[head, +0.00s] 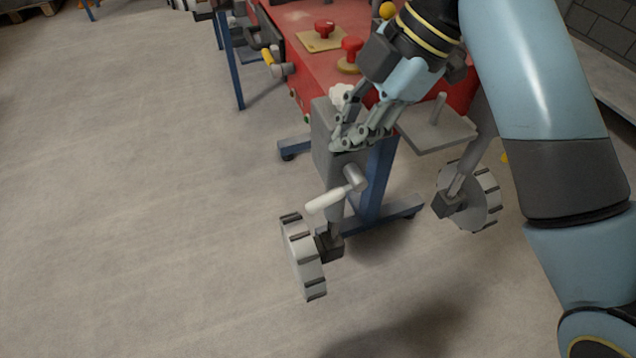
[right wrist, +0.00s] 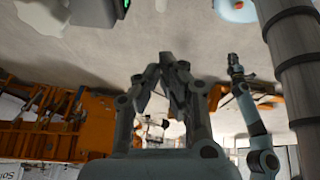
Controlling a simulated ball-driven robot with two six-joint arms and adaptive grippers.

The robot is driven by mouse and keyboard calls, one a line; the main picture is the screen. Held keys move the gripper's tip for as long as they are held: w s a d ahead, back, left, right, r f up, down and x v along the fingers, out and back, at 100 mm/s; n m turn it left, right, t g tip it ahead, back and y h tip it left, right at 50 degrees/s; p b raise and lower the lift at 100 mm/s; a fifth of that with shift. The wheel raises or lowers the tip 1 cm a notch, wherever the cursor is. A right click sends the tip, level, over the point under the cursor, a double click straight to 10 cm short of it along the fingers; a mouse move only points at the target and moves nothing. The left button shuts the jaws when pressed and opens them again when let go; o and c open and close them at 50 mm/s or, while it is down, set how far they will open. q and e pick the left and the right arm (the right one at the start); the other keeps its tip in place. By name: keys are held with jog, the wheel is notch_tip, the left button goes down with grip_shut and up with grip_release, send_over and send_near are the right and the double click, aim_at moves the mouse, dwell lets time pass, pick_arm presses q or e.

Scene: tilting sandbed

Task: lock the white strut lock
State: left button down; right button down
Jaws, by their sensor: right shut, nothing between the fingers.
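The white strut lock appears in the head view as a lever with a white handle (head: 328,199) on a grey round hub (head: 355,178). It sits low on the grey strut box (head: 322,140), its handle pointing down and left. My right gripper (head: 352,142) is shut and empty by the top of that box, above the lever and apart from it. Its fingers hide part of the box. The shut fingers also show in the right wrist view (right wrist: 168,85). There, a light blue arm, seemingly my left, ends in a small dark gripper (right wrist: 234,64); its finger state is unclear.
A white knob (head: 341,94) is behind my right fingers. A red bench (head: 300,18) with red knobs stands behind. A treaded wheel (head: 304,257) is below the lever, another wheel (head: 478,198) to the right. The floor at left is clear.

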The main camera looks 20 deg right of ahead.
aim_at(309, 204)
pick_arm(q)
jog(key=shift+s+d, duration=0.15)
jog(key=shift+s, duration=0.15)
pick_arm(e)
jog(key=shift+f, duration=0.1)
